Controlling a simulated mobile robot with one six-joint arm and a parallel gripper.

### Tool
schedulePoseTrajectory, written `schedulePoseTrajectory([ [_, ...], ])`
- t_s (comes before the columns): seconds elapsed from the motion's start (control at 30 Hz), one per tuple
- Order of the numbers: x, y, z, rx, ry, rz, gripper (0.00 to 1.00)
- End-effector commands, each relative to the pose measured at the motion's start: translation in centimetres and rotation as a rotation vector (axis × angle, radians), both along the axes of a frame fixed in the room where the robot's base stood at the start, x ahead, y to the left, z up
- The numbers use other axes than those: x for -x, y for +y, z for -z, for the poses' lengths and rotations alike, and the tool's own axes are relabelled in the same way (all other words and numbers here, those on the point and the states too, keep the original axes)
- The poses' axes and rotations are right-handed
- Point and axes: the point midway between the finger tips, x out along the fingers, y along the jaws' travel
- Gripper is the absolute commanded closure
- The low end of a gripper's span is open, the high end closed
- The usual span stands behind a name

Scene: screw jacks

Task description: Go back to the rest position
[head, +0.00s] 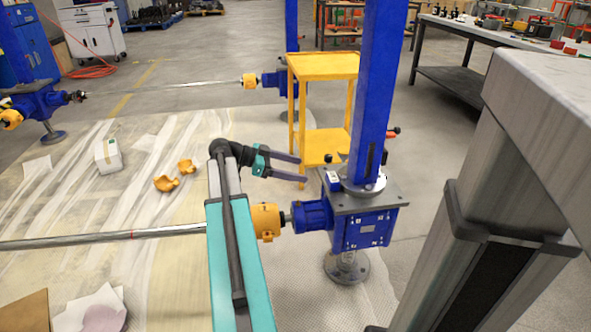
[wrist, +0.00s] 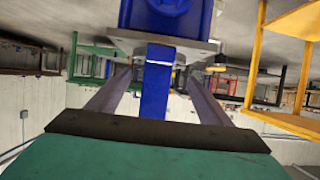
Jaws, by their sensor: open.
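My gripper (head: 303,168) is in the middle of the head view, its two dark fingers spread apart and pointing right. It is open, and I see nothing held in it. The near blue screw jack (head: 362,225) stands just right of and below the fingertips, with its tall blue column (head: 375,90) rising behind them. In the wrist view the two fingers reach away from the camera, with the blue column (wrist: 155,90) and grey top plate of the jack (wrist: 165,42) seen between and beyond them. I cannot tell whether the fingers touch it.
A yellow cart (head: 323,66) stands behind the jack. An orange coupling (head: 265,221) and a long shaft (head: 100,238) lie left of it. A white box (head: 108,155) and orange pieces (head: 175,178) lie on the floor sheet.

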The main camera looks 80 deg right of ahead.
Motion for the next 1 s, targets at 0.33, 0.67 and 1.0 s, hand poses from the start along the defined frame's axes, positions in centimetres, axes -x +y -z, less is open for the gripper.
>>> schedulePoseTrajectory([
  [0.33,0.0,0.0,0.0,0.0,0.0,0.0,0.27],
  [0.67,-4.2,1.1,-1.4,-0.014,0.009,-0.064,0.27],
  [1.0,-13.6,6.2,-0.2,-0.095,0.068,-0.229,0.27],
])
